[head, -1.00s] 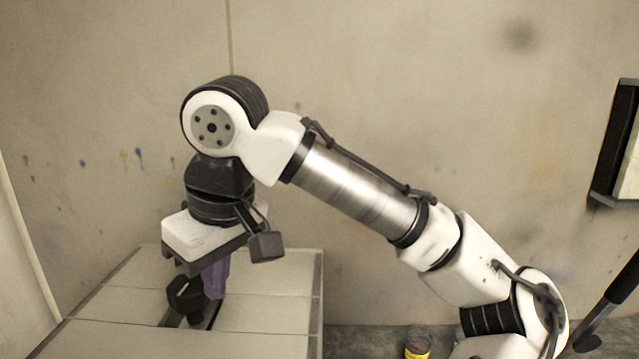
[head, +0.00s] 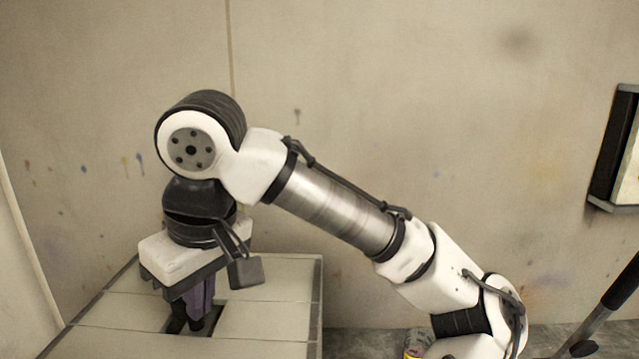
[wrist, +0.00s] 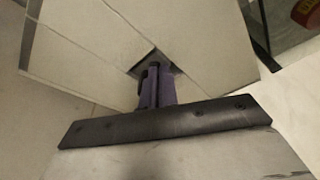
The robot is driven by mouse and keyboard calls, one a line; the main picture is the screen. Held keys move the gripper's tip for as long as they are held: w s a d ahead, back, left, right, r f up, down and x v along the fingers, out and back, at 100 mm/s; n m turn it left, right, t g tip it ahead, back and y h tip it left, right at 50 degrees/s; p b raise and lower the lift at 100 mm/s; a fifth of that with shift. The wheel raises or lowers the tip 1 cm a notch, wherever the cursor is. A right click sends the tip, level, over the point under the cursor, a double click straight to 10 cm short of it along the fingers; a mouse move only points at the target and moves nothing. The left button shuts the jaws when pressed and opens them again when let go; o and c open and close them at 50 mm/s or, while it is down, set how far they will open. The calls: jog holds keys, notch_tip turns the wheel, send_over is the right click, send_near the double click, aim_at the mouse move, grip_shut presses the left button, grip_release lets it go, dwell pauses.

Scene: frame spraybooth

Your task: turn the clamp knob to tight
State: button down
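My gripper (head: 196,322) points down at the dark slot in the light panelled table (head: 265,317) in the head view. Its purple fingers reach down to the slot, with dark shapes at their lower ends. In the wrist view my gripper (wrist: 155,85) shows as purple fingers close together over the slot, beyond the black edge of the hand. The clamp knob cannot be made out separately now; the fingers and hand cover that spot. I cannot tell whether the fingers are touching or gripping it.
A pale wall (head: 400,120) stands behind the table. A dark-framed panel (head: 612,150) hangs at the right, with a black pole (head: 606,312) below it. A small can (head: 416,343) is on the floor, partly behind my arm. The tabletop around the slot is clear.

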jog(key=shift+s, duration=0.3)
dwell(0.5)
jog(key=shift+r, duration=0.15)
jog(key=v, duration=0.3)
jog(key=a+v, duration=0.1)
jog(key=v, duration=0.1)
jog(key=shift+w+d+r, duration=0.1)
jog(key=shift+w+r, duration=0.15)
jog(key=shift+r, duration=0.15)
jog(key=w+d+r+n+g, duration=0.1)
jog(key=w+n, duration=0.4)
jog(key=n, duration=0.1)
jog(key=shift+w+d+f+b, duration=0.15)
jog(key=shift+f+b, duration=0.15)
jog(key=shift+f, duration=0.85)
jog(key=shift+w+f+b, duration=0.1)
jog(key=shift+f+b, duration=0.15)
jog(key=shift+f, duration=0.9)
jog(key=shift+w+d+f+b, duration=0.15)
jog(key=shift+f+b, duration=0.15)
jog(key=shift+f, duration=0.9)
